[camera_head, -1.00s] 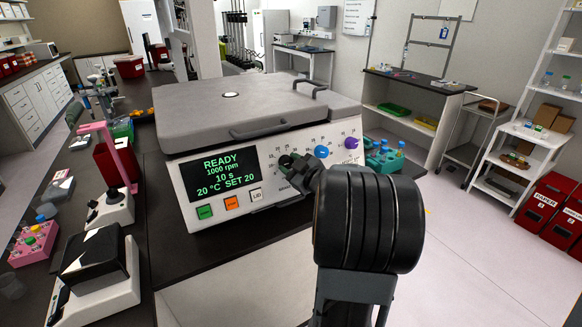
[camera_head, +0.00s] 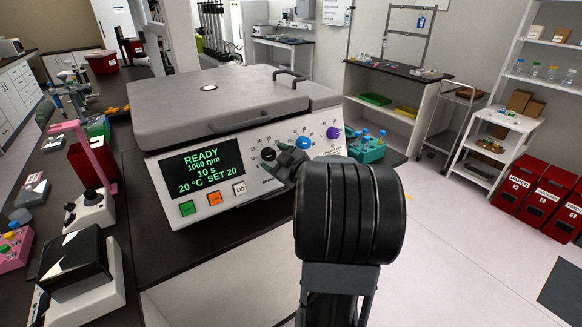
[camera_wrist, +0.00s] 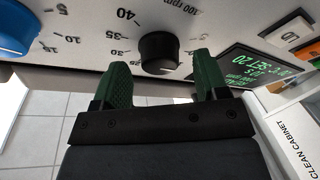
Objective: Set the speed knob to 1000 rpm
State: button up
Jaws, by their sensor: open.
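The cell processor (camera_head: 232,118) stands on the dark bench. Its display (camera_head: 203,168) reads READY, 1000 rpm, 10 s, 20 °C SET 20. The black speed knob (camera_head: 268,154) is the leftmost of the front dials, beside the display. In the wrist view the black knob (camera_wrist: 158,53) sits under a scale marked "100 rpm" with numbers such as 35 and 40. My gripper (camera_wrist: 160,62) is open, its green fingers apart on either side of the knob, with gaps visible. In the head view my gripper (camera_head: 284,164) is close to the panel, and my wrist hides part of the panel's right side.
A blue knob (camera_head: 304,143) and a purple knob (camera_head: 333,132) lie right of the black one. Green, orange and white buttons (camera_head: 239,188) sit below the display. A teal tube rack (camera_head: 368,149) stands at the right. The floor to the right is open.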

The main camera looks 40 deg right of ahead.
jog(key=s, duration=1.2)
jog(key=shift+s+d+r+b, duration=0.2)
jog(key=shift+s+r+b, duration=0.1)
jog(key=shift+s+b, duration=0.15)
jog(key=shift+w, duration=0.1)
jog(key=s+d+f+m+g+h, duration=0.6)
jog(key=d+f+m+g+h, duration=0.15)
jog(key=m+g+h, duration=0.3)
jog(key=w+a+f+n+g+y, duration=0.1)
jog(key=a+y, duration=0.4)
jog(key=a, duration=1.1)
jog(key=w+a+n+g+y, duration=0.1)
jog(key=a+y, duration=0.4)
jog(key=a, duration=1)
jog(key=shift+a+f+n+g, duration=0.4)
jog(key=shift+n+g, duration=0.15)
jog(key=shift+n, duration=0.4)
jog(key=shift+w, duration=0.1)
